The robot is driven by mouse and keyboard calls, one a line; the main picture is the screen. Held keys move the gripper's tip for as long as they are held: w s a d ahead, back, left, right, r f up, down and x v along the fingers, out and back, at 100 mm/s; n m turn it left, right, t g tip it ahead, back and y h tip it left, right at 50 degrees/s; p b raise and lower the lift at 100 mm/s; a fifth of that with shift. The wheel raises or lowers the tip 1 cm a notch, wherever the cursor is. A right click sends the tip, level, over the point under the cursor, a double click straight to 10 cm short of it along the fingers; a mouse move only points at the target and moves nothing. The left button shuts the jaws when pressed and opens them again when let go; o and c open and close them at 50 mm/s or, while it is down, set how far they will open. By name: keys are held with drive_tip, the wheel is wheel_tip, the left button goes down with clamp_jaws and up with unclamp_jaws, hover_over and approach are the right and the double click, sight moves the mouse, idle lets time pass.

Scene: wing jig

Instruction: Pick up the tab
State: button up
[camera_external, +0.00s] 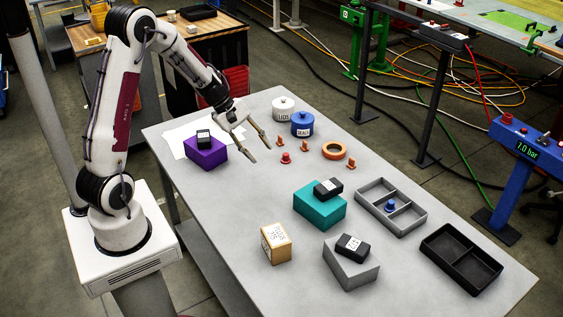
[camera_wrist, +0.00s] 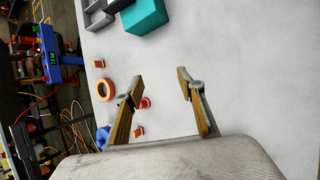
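Several small orange and red pieces lie on the grey table; I cannot tell which one is the tab. In the external view they include a red round piece (camera_external: 286,158) and orange upright pieces (camera_external: 280,141), (camera_external: 305,146) and (camera_external: 351,164). My gripper (camera_external: 259,151) is open and empty above the table, left of these pieces. In the wrist view its fingers (camera_wrist: 160,76) are spread wide over bare table. The red piece (camera_wrist: 145,103) shows just right of the left finger, and an orange piece (camera_wrist: 139,132) shows below it.
An orange ring (camera_external: 334,150), a blue pot (camera_external: 302,124) and a white pot (camera_external: 283,108) stand nearby. A purple box (camera_external: 206,153) is left of my gripper. A teal box (camera_external: 320,205), grey tray (camera_external: 391,206) and black tray (camera_external: 461,258) are toward the front right.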

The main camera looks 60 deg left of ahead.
sight(280, 137)
drive_tip(key=w+a+f+n+t, duration=0.1)
drive_tip(key=w+a+f+n, duration=0.1)
drive_tip(key=w+a+n, duration=0.1)
drive_tip(key=w+a+f+n+t+y, duration=0.1)
drive_tip(key=w+a+f+n, duration=0.1)
drive_tip(key=w+a+n, duration=0.1)
drive_tip(key=w+a+f+n, duration=0.3)
drive_tip(key=shift+a+t+y, duration=0.1)
drive_tip(key=shift+t+y, duration=0.2)
drive_tip(key=shift+t, duration=0.1)
drive_tip(key=w+a+n, duration=0.2)
drive_tip(key=n, duration=0.1)
drive_tip(key=shift+w+a+f+t+y, duration=0.2)
drive_tip(key=shift+a+f+t+y, duration=0.2)
drive_tip(key=a+n, duration=0.1)
drive_tip(key=w+a+r+n+y, duration=0.1)
drive_tip(key=w+a+n, duration=0.1)
drive_tip(key=n, duration=0.1)
drive_tip(key=shift+w+a+r+t+y, duration=0.25)
drive_tip(key=shift+a+t+y, duration=0.05)
drive_tip(key=shift+t, duration=0.1)
drive_tip(key=shift+a+f+n, duration=0.1)
drive_tip(key=shift+a+n, duration=0.15)
drive_tip(key=shift+n, duration=0.45)
drive_tip(key=shift+x, duration=1.25)
drive_tip(key=shift+f, duration=0.15)
